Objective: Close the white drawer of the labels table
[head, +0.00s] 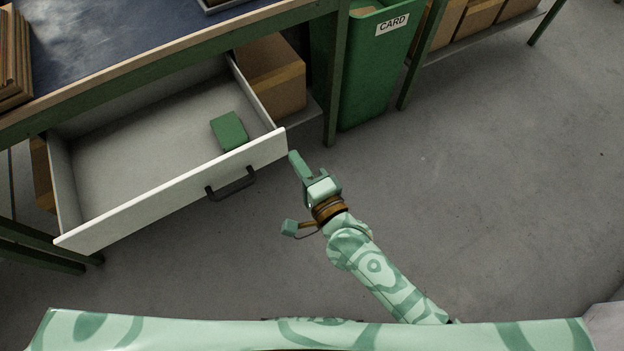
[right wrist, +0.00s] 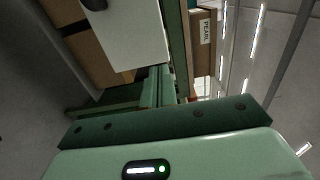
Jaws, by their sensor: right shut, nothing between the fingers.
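The white drawer (head: 125,218) of the labels table (head: 150,70) stands pulled far out in the head view. Its front panel has a dark bar handle (head: 232,186), and a small green box (head: 229,131) lies inside. My right gripper (head: 294,156) is shut and empty, with its tips close to the right end of the drawer front. I cannot tell whether they touch it. In the right wrist view the white drawer front (right wrist: 135,38) is just left of the shut fingers (right wrist: 158,75). My left gripper is not in view.
A cardboard box (head: 272,80) sits under the table, right of the drawer. A green bin (head: 370,70) labelled CARD stands beyond it, beside a shelf with cartons (head: 480,15). The grey floor (head: 480,190) on the right is clear.

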